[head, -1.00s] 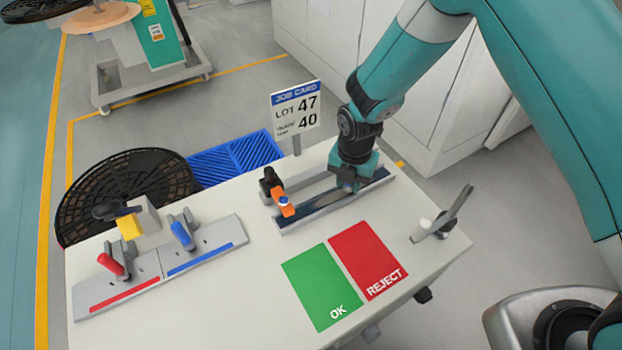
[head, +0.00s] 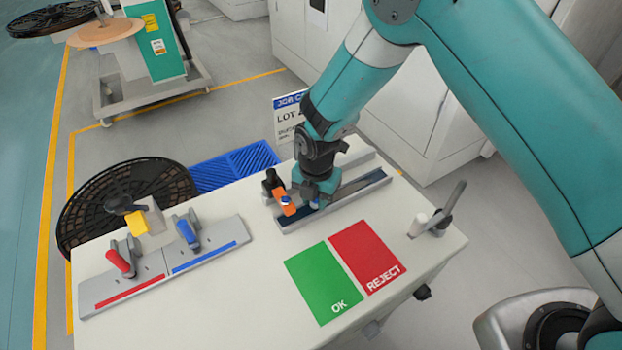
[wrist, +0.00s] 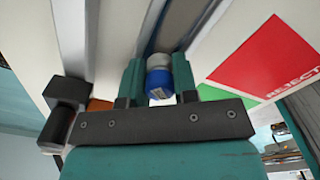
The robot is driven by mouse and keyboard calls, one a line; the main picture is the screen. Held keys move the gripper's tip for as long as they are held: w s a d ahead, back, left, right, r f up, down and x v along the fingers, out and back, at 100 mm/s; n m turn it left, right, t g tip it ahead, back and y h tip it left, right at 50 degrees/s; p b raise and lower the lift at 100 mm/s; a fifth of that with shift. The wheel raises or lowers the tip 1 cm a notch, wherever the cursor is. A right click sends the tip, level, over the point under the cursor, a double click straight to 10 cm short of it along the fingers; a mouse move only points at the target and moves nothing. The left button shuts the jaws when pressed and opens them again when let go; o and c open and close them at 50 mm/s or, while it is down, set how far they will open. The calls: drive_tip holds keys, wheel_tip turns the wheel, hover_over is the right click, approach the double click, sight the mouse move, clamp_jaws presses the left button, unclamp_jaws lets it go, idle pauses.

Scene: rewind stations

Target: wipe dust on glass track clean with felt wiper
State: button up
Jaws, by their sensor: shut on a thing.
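The glass track (head: 355,192) is a long dark strip in a pale holder on the white table; it also shows in the wrist view (wrist: 178,28). My gripper (head: 316,200) is low over its left part, just right of an orange clamp (head: 284,204). In the wrist view my gripper (wrist: 160,78) is shut on the felt wiper (wrist: 160,83), a small blue cylinder with a pale grey end. The pale end points toward the track; I cannot tell whether it touches. I cannot make out any dust.
A green OK mat (head: 320,282) and red REJECT mat (head: 366,256) lie in front. A grey fixture with a red lever (head: 120,263) and a blue lever (head: 187,232) is at left. A grey upright lever (head: 452,205) stands at right. The job card (head: 287,115) stands behind.

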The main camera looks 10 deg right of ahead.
drive_tip(key=shift+a+r+p, duration=0.15)
drive_tip(key=shift+r+p, duration=2.5)
drive_tip(key=shift+r, duration=1.1)
